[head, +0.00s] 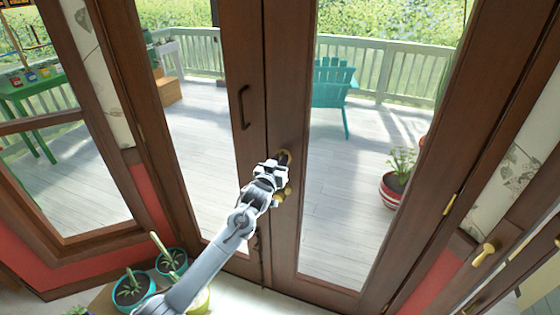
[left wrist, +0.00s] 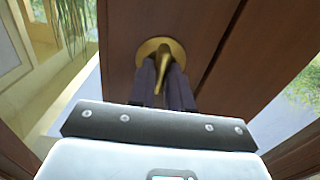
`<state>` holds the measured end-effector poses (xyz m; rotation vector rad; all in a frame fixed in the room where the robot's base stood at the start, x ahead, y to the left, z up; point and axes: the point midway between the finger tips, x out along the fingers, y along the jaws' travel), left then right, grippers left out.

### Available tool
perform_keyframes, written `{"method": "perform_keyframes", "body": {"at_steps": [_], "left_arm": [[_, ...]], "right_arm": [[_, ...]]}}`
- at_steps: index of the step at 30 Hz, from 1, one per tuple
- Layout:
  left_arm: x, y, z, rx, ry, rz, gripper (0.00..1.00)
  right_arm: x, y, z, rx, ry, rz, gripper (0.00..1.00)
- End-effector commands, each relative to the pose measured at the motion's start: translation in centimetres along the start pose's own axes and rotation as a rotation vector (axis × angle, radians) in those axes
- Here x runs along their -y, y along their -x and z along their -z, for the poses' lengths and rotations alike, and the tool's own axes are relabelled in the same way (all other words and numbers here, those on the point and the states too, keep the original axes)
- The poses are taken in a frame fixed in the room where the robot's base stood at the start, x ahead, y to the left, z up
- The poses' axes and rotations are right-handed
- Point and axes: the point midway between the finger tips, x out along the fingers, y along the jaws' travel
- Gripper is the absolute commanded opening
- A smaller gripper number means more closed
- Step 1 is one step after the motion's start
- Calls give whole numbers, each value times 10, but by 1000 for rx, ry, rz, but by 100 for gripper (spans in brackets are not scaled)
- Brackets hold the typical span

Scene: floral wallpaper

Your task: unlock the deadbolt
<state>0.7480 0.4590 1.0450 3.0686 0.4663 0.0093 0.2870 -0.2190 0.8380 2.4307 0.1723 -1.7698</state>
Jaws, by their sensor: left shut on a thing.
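The deadbolt is a round brass plate with a small brass thumb turn (left wrist: 163,62) on the brown wooden door (left wrist: 205,30). In the head view, only the edge of its plate (head: 287,154) shows past my gripper. My left gripper (head: 282,158) reaches it from the lower left. In the left wrist view, the two dark fingers of the left gripper (left wrist: 163,82) are shut on the thumb turn, one on each side. The turn points roughly downward in that view. My right gripper is not in view.
A brass door handle (head: 280,197) sits just below my left gripper. A dark pull handle (head: 243,107) is on the neighbouring door panel. Potted plants (head: 133,288) stand at lower left. Beyond the glass is a deck with a teal chair (head: 333,85) and a striped pot (head: 393,190).

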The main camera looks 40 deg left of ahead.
Motion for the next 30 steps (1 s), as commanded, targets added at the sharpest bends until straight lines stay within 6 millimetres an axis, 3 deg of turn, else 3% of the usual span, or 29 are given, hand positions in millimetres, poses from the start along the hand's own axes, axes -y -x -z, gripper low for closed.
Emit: {"method": "perform_keyframes", "body": {"at_steps": [8, 30], "left_arm": [[0, 0, 2, 3, 170, 1, 0], [3, 0, 0, 1, 867, 2, 0]], "right_arm": [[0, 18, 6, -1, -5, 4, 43], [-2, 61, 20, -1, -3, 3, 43]]}}
